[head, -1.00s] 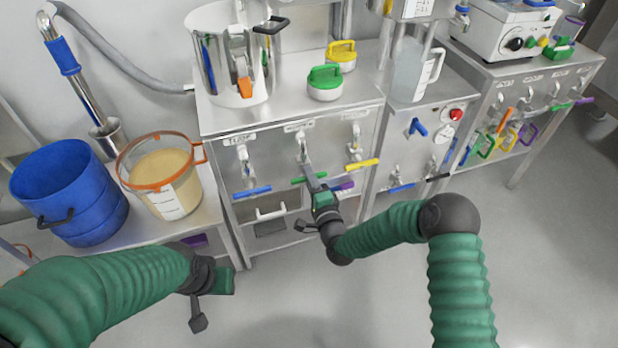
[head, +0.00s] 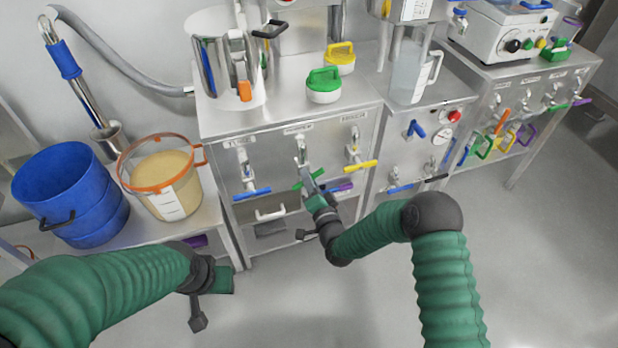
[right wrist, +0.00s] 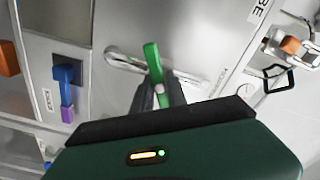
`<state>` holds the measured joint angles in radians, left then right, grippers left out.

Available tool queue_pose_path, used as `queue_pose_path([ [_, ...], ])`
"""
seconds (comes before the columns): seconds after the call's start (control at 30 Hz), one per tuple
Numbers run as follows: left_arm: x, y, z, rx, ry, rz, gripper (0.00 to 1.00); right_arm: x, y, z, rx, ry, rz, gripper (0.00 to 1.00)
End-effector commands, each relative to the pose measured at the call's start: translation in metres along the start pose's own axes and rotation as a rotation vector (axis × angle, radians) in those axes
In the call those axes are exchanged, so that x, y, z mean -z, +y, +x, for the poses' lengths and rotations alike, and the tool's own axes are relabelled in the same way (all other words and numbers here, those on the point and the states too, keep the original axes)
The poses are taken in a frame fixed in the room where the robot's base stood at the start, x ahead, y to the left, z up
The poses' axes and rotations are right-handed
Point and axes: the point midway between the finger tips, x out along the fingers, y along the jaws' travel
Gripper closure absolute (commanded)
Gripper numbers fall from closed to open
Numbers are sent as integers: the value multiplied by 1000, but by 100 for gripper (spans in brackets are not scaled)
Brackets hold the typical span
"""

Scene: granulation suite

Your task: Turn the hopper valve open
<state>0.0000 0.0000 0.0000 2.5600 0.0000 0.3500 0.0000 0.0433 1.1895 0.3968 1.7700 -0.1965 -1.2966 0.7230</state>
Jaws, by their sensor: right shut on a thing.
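The green valve handle (head: 297,186) is on the middle valve of the steel cabinet front. It lies tilted, its right end higher than its left. My right gripper (head: 308,177) is shut on this handle. In the right wrist view the green handle (right wrist: 153,62) stands up between the dark fingers of my right gripper (right wrist: 160,92). The part between the fingers is partly hidden. My left gripper (head: 222,280) hangs low in front of the side bench, away from the valves, and its fingers cannot be made out.
A blue-handled valve (head: 252,194) is left of the green one and a yellow-handled valve (head: 361,167) is right. A white drawer pull (head: 270,214) sits below. A blue bin (head: 62,185) and a clear tub of powder (head: 165,180) stand on the left bench. The floor in front is clear.

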Motion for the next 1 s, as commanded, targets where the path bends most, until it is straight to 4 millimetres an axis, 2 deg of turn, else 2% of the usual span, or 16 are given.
queue_pose_path([
  [0.03,0,0,-1,0,0,0,64,-7,2,-2,-8,-17,-42,100],
  [0.6,2,0,-9,0,0,0,64,-8,4,-3,-6,-21,-581,100],
  [0.8,2,0,-9,0,0,0,64,-8,5,-3,-6,-21,-675,100],
  [1.0,2,0,-9,0,0,0,64,-7,6,-3,-7,-21,-678,100],
])
